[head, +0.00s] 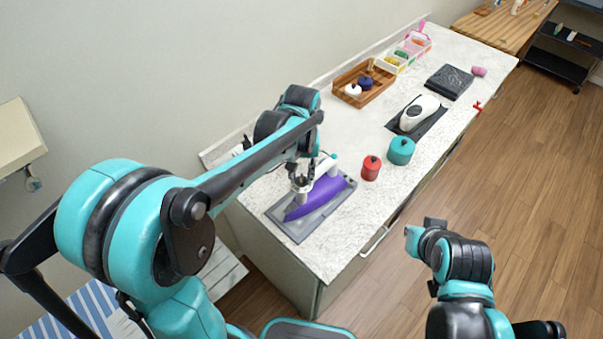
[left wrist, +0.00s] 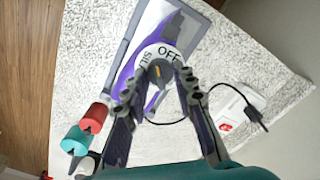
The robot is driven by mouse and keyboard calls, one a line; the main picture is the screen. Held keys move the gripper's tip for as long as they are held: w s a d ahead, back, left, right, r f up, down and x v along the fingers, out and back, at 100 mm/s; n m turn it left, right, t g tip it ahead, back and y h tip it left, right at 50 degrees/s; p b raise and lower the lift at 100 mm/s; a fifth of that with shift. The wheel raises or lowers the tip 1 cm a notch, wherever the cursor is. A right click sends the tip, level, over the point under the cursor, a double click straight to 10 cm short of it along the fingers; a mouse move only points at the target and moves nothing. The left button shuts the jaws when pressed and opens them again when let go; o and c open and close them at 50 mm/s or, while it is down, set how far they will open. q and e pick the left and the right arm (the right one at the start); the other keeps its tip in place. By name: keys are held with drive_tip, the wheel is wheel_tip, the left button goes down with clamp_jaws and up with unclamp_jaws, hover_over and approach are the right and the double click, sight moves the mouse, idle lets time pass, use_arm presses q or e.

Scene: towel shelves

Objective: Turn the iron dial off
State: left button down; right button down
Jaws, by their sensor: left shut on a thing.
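A purple and white iron (head: 322,196) rests on a grey tray (head: 290,229) at the near end of the counter. In the left wrist view, the iron's dial (left wrist: 158,56) shows a white ring with "OFF" and part of another label. My left gripper (head: 302,184) is over the iron. In the left wrist view its fingers (left wrist: 157,75) are shut on the dial, one on each side. My right gripper (head: 416,236) is low at the right, away from the counter; its fingers are not clear.
A red canister (head: 371,168) and a teal canister (head: 401,150) stand beside the iron. Farther along are a white appliance (head: 418,112), a wooden tray (head: 365,96) and folded dark cloth (head: 449,82). A cord with a plug (left wrist: 250,110) lies near the iron. Bare counter (head: 338,122) shows between them.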

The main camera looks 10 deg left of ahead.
sight(301, 178)
use_arm(q)
drive_tip(key=m, duration=0.4)
drive_tip(key=shift+m, duration=2.2)
drive_tip(key=c, duration=1.2)
unclamp_jaws()
wheel_tip(301, 178, up, 12)
